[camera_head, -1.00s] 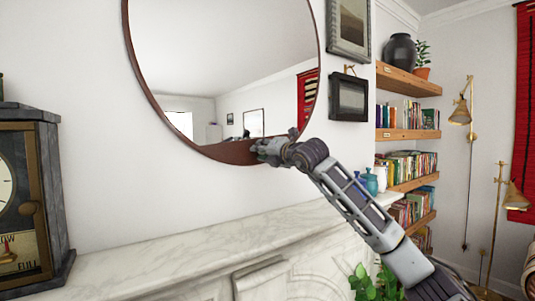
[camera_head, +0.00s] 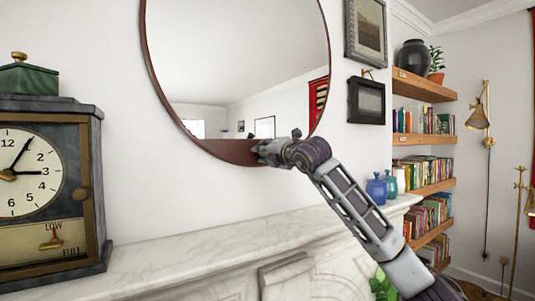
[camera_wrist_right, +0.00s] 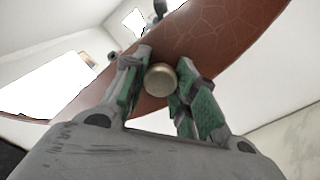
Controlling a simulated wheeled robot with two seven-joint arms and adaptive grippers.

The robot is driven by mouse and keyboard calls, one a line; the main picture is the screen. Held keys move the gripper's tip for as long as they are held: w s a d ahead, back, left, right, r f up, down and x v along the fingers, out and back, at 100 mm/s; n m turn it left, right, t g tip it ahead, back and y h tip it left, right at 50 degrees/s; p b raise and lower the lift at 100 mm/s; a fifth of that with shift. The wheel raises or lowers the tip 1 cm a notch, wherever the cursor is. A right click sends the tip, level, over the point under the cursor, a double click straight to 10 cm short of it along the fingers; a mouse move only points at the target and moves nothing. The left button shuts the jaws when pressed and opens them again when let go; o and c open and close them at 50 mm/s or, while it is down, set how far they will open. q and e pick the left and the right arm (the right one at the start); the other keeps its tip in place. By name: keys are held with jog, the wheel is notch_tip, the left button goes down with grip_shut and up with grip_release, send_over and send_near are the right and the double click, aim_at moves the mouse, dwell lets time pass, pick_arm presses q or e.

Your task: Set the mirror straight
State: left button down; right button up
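The round mirror (camera_head: 240,70) hangs on the white wall above the mantel, its top cut off by the picture edge. Its thin reddish-brown frame (camera_head: 222,152) widens at the bottom. My right gripper (camera_head: 266,152) is at this lower rim, right of the lowest point. In the right wrist view, a round brass-coloured knob (camera_wrist_right: 160,79) sits at the brown frame (camera_wrist_right: 225,40). The fingers of my right gripper (camera_wrist_right: 161,85) stand close against both sides of the knob and appear shut on it. My left gripper is out of view.
A marble mantel (camera_head: 190,250) runs below the mirror. A dark clock (camera_head: 92,190) stands on it at the left. Small framed pictures (camera_head: 366,100) hang right of the mirror. Blue jars (camera_head: 376,190) stand at the mantel's right end, before bookshelves (camera_head: 425,139). The middle mantel is clear.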

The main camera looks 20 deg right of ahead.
jog(key=o, duration=0.4)
jog(key=shift+r, duration=0.1)
jog(key=shift+o, duration=0.2)
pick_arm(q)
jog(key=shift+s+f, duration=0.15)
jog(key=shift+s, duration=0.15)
pick_arm(e)
jog(key=s+d, duration=0.1)
jog(key=s, duration=1.1)
jog(key=shift+s+d, duration=0.15)
jog(key=shift+d, duration=0.25)
